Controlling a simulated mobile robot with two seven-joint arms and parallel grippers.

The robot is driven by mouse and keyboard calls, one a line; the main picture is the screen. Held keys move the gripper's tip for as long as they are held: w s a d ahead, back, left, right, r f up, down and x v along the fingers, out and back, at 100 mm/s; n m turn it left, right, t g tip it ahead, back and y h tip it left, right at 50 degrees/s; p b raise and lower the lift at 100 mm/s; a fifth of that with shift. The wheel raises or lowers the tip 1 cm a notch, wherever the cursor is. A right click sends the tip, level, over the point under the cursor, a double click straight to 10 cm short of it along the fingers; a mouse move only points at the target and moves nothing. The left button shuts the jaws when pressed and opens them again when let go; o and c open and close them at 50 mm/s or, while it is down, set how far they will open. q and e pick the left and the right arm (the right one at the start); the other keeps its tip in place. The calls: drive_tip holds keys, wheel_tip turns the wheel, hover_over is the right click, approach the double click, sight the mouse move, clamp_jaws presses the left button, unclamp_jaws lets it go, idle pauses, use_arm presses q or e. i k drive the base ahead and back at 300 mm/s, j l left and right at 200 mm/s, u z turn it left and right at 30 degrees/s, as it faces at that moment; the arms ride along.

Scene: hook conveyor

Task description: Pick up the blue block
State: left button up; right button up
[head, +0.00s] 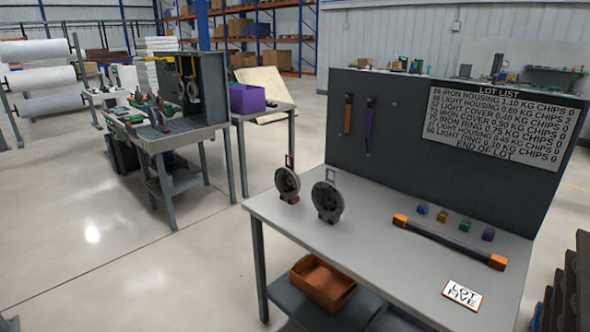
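The blue block (422,209) is a small cube on the grey workbench (385,250), near the foot of its dark back panel. It is the leftmost of a row of small blocks, with a yellow block (442,215), a green block (465,226) and a purple block (488,234) to its right. The blocks stand apart from each other. Neither of my grippers shows in the head view.
A dark bar with orange ends (448,242) lies in front of the blocks. Two round grey housings (328,200) stand at the bench's left. A "LOT FIVE" card (462,295) lies near the front edge. An orange bin (322,282) sits on the lower shelf.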

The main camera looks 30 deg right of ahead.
sight(422, 208)
drive_tip(key=i+j+z, duration=0.15)
drive_tip(key=i+z, duration=0.25)
drive_tip(key=i+j+z, duration=0.15)
drive_tip(key=z, duration=0.25)
drive_tip(key=i+j+z, duration=0.15)
drive_tip(key=j+z, duration=0.25)
drive_tip(key=i+j+z, duration=0.15)
drive_tip(key=j+z, duration=0.2)
drive_tip(key=i+j+z, duration=0.15)
drive_tip(key=j, duration=0.2)
drive_tip(key=j+z, duration=0.15)
drive_tip(key=j, duration=0.25)
drive_tip(key=i, duration=0.05)
